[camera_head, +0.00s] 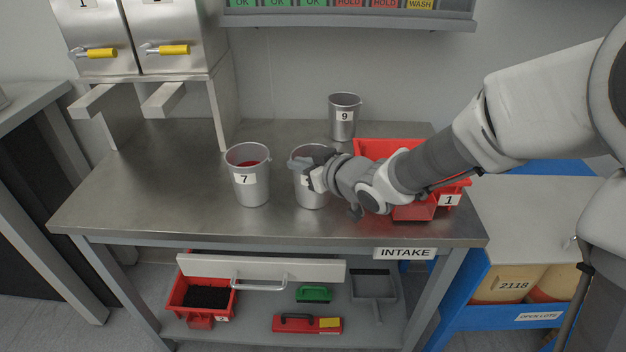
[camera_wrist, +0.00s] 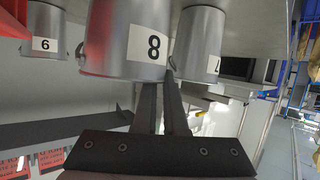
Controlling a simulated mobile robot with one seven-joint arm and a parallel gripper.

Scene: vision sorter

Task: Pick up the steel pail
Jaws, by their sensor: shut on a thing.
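Three steel pails are on the steel table (camera_head: 140,190). The middle pail (camera_head: 312,194) is upright near the front, its label mostly hidden behind my gripper (camera_head: 312,166). In the wrist view, which is upside down, this pail (camera_wrist: 115,45) shows the number 8. My gripper (camera_wrist: 168,82) is shut on its rim there. The pail appears to stand on the table; I cannot tell whether it is lifted. Pail 7 (camera_head: 249,190), with red contents, stands to its left. Pail 9 (camera_head: 344,128) stands farther back.
A red bin (camera_head: 450,187) labelled 1 is close on the right, partly behind my arm. Two steel dispensers (camera_head: 160,18) with yellow handles stand at the back left. The table's left side is clear. A lower shelf holds another red bin (camera_head: 186,290) and tools.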

